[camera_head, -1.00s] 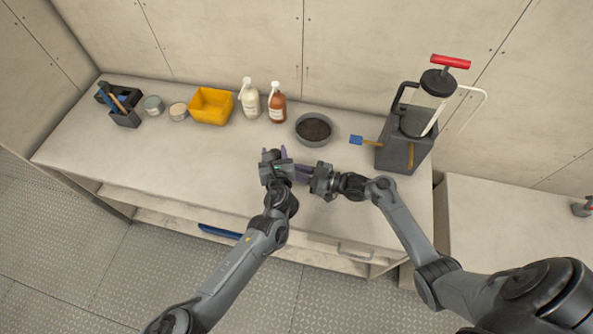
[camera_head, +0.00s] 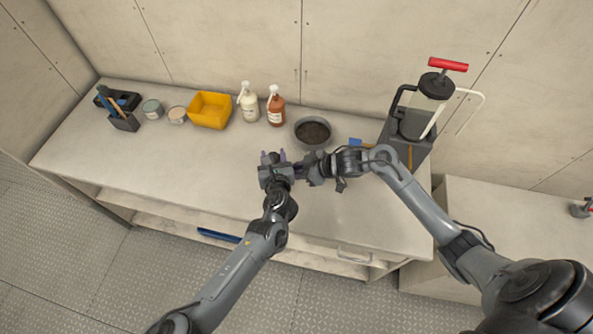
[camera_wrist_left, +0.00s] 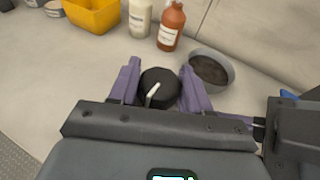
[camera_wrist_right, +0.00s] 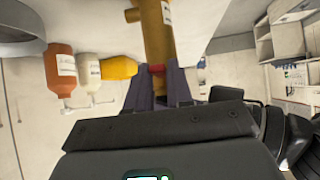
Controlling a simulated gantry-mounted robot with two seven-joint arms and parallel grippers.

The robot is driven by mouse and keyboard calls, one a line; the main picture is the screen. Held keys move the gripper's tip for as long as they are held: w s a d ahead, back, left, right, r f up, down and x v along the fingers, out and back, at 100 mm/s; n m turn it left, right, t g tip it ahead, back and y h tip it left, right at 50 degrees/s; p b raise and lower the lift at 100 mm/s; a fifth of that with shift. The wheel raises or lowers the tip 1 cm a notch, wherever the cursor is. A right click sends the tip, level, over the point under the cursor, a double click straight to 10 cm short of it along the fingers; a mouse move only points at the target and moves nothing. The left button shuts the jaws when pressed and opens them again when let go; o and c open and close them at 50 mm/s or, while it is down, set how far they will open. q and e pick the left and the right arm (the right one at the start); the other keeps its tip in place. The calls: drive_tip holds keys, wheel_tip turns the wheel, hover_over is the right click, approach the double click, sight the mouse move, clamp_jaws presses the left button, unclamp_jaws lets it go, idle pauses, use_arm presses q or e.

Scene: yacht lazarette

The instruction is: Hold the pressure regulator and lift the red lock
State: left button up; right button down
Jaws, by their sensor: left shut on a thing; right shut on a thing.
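The pressure regulator shows in the right wrist view as a brass body (camera_wrist_right: 153,38) with a pale label. Its red lock (camera_wrist_right: 156,69) is a small red band at the body's end, between the purple fingers. In the left wrist view a round black part (camera_wrist_left: 160,92) with a small pale lever sits between the fingers. My left gripper (camera_head: 274,157) is shut on the regulator, above the bench. My right gripper (camera_head: 301,169) comes in from the right, close to the left one, and is shut on the red lock. In the head view the grippers hide the regulator.
Behind the grippers stand a grey bowl (camera_head: 299,123), an orange-brown bottle (camera_head: 276,111), a white bottle (camera_head: 249,108) and a yellow bin (camera_head: 193,110). A dark pump unit (camera_head: 411,126) with a red handle is at right. The bench (camera_head: 180,175) is clear at front left.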

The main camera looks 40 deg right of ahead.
use_arm(q)
drive_tip(key=shift+f, duration=0.15)
use_arm(e)
drive_tip(key=shift+r+g, duration=0.1)
drive_tip(key=shift+g, duration=0.2)
drive_tip(key=c, duration=1.1)
unclamp_jaws()
drive_tip(key=v, duration=1.2)
drive_tip(key=shift+a+r, duration=0.1)
drive_tip(key=shift+a, duration=0.05)
use_arm(q)
drive_tip(key=o, duration=1.3)
drive_tip(key=shift+o, duration=0.2)
